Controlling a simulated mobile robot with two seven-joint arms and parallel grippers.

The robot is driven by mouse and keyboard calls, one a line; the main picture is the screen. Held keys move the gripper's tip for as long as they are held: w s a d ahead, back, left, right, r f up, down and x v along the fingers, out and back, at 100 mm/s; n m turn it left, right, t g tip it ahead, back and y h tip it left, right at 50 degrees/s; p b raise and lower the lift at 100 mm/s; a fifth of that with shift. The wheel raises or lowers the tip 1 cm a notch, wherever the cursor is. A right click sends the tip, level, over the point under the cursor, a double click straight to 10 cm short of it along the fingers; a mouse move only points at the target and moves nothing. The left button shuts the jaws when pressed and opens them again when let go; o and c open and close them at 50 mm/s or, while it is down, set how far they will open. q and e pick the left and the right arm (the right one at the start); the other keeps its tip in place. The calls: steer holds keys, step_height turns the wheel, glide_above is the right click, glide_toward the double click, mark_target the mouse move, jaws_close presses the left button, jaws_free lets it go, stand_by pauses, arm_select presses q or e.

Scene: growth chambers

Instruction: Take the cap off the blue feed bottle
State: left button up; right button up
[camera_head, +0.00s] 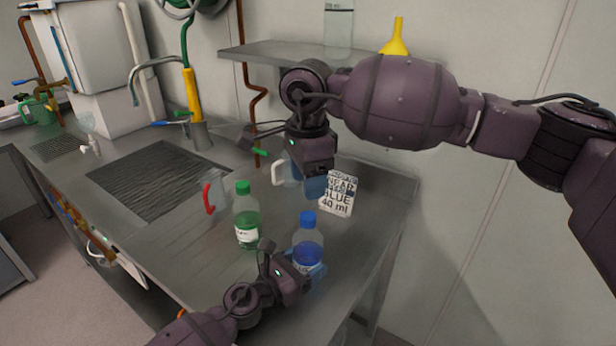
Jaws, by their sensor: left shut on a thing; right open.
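The blue feed bottle (307,241) stands upright near the right end of the steel counter, with blue liquid inside. Its blue cap (308,219) is on the neck. My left gripper (314,272) is shut on the bottle's lower body from the front, and hides part of its label. My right gripper (315,187) is above and behind the bottle, pointing down.
A green bottle (246,220) with a green cap stands left of the blue one. A red-handled jug (217,194) and a white-handled jug (287,172) stand behind. A printed card (340,194) is behind the blue bottle. A shelf (270,50) holds a yellow funnel (397,38).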

mark_target(308, 216)
steer(key=m, duration=0.5)
steer(key=shift+m, duration=0.3)
steer(key=m, duration=1.3)
steer(key=shift+m, duration=0.3)
steer(key=m, duration=0.9)
steer(key=shift+m, duration=0.3)
steer(key=m, duration=0.9)
steer(key=shift+f, duration=4)
